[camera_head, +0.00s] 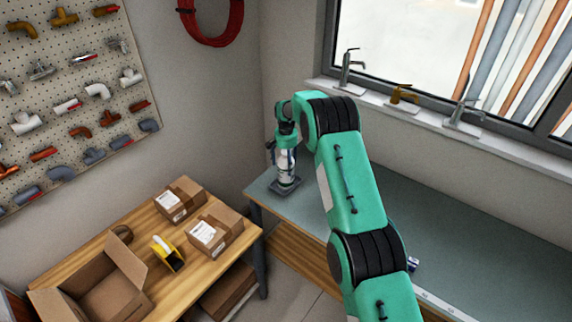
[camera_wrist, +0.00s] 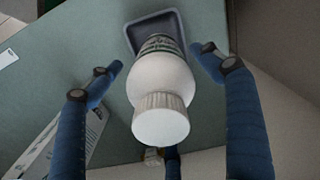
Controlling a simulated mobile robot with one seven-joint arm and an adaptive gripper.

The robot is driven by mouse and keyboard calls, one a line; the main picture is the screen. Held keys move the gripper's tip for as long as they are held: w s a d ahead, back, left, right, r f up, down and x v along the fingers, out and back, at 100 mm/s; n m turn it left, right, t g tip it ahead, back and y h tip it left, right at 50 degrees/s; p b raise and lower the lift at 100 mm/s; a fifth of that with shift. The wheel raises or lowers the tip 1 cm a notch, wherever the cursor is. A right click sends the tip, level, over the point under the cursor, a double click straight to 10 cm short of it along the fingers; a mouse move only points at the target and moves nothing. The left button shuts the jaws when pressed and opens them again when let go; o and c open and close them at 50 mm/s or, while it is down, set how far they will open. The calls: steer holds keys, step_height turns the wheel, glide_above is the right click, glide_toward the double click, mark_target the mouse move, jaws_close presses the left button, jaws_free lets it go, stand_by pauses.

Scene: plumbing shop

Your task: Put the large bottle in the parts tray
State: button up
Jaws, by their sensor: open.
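The large bottle (camera_wrist: 162,88) is white with a ribbed cap, seen from above its cap in the wrist view. In the head view the bottle (camera_head: 287,168) looks upright at the bench's far left corner. The dark parts tray (camera_wrist: 131,42) shows behind the bottle's base; in the head view the tray (camera_head: 286,188) lies directly under it. The bottle's base appears to be within the tray, though its contact is hidden. My gripper (camera_wrist: 157,60) is open, its blue fingers on either side of the bottle with visible gaps. The gripper (camera_head: 286,145) also shows above the tray in the head view.
A white printed item (camera_wrist: 75,140) lies left of the bottle in the wrist view. A small blue-and-white item (camera_head: 412,264) is partly hidden by my arm. Taps (camera_head: 347,72) stand on the windowsill. A wooden table (camera_head: 215,270) holds cartons. The bench's right part (camera_head: 480,240) is clear.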

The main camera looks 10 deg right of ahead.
steer(key=shift+r, duration=0.15)
step_height(320, 180, up, 11)
steer(key=shift+f+b, duration=0.15)
steer(key=shift+b, duration=0.25)
steer(key=shift+r, duration=0.55)
stand_by(0.3)
